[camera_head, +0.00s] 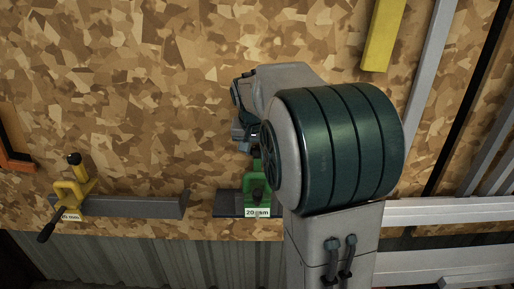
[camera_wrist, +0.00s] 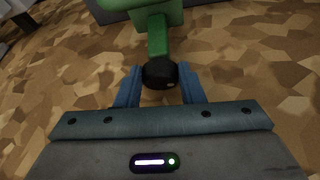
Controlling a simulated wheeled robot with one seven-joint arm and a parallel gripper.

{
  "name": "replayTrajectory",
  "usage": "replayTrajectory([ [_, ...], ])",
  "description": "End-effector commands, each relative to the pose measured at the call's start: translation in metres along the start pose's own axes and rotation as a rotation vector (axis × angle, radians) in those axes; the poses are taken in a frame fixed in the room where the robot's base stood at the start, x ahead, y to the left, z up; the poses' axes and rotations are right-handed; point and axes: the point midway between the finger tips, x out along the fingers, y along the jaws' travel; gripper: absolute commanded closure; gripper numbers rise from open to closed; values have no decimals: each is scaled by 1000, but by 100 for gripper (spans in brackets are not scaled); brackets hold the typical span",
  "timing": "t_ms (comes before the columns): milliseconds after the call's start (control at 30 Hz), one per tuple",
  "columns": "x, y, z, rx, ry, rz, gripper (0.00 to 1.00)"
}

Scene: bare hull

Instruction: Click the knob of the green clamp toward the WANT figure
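The green clamp (camera_head: 256,186) sits on a dark bar at the edge of the chipboard surface, partly hidden by my arm in the head view. Its label (camera_head: 257,212) seems to read "20 mm", but a WANT figure is not readable. In the wrist view the clamp's green stem (camera_wrist: 157,36) ends in a round black knob (camera_wrist: 160,73). My gripper (camera_wrist: 160,70) has its two blue fingers on either side of this knob, with little or no gap seen. In the head view my gripper (camera_head: 245,140) is just above the clamp, its fingertips unclear.
A yellow clamp (camera_head: 72,190) with a label and black handle sits on a grey bar (camera_head: 135,207) at the left. An orange-black piece (camera_head: 12,150) is at the left edge. A yellow bar (camera_head: 383,35) lies upper right, with metal rails (camera_head: 445,212) beyond. The upper-left chipboard (camera_head: 120,80) is clear.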

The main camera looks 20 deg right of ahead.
Motion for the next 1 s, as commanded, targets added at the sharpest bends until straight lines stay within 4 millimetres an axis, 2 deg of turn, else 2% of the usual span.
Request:
replayTrajectory([
  [167, 1, 1, 0, -30, -1, -19, 88],
  [700, 1, 6, -1, -302, 0, -179, 88],
  [1000, 0, 6, -2, -342, 2, -202, 88],
])
